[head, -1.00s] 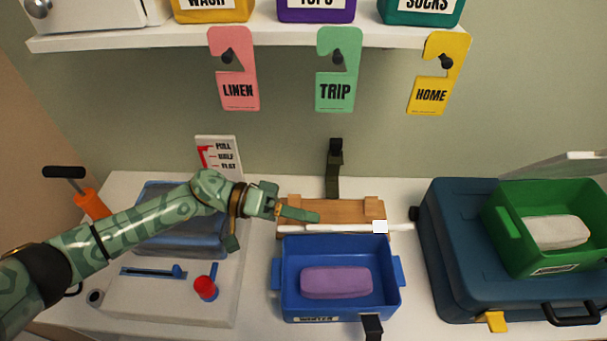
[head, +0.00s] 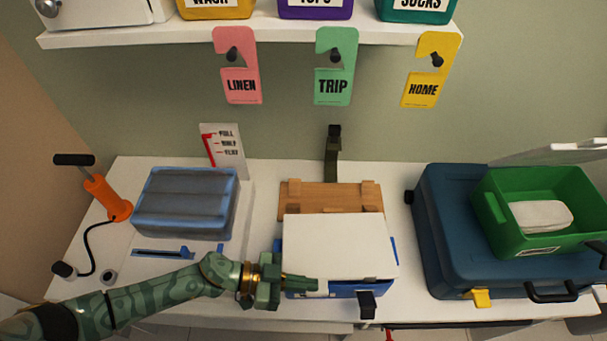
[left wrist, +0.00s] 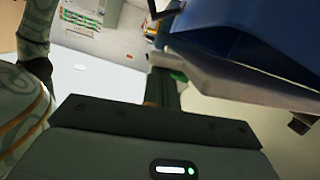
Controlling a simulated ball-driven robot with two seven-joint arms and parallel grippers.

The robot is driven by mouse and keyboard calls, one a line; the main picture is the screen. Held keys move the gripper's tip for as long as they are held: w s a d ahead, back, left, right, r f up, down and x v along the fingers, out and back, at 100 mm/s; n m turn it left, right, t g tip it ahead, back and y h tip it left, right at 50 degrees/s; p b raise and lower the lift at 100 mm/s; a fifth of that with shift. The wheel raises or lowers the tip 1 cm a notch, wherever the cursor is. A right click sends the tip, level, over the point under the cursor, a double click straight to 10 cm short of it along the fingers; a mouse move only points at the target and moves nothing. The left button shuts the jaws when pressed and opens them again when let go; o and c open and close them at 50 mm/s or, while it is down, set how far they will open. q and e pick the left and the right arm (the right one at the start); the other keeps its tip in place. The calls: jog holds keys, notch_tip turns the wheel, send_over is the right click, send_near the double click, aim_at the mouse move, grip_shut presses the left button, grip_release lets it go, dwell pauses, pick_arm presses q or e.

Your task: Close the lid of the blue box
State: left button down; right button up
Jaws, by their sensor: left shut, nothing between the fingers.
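The blue box (head: 340,292) stands on the white surface, its blue front wall and side handles showing. Its white lid (head: 335,245) is swung over the top and hides the inside. I cannot tell whether the lid is fully flat on the rim. My left gripper (head: 317,284) is shut and empty at the lid's front left corner. In the left wrist view the gripper's finger (left wrist: 163,88) points towards the lid (left wrist: 225,85), close to it, with the blue box (left wrist: 240,35) beside the lid; contact is unclear. My right gripper is not in view.
A wooden piece (head: 325,195) lies behind the box. A black latch (head: 367,303) is at its front. A dark blue suitcase (head: 440,235) with a green box (head: 545,240) on it stands right. A grey-blue packet (head: 185,205) and an orange pump (head: 107,197) are left.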

pick_arm(q)
jog(key=f, duration=0.1)
jog(key=f+b, duration=0.1)
jog(key=f, duration=0.1)
jog(key=shift+s+f, duration=0.25)
jog(key=shift+s, duration=0.15)
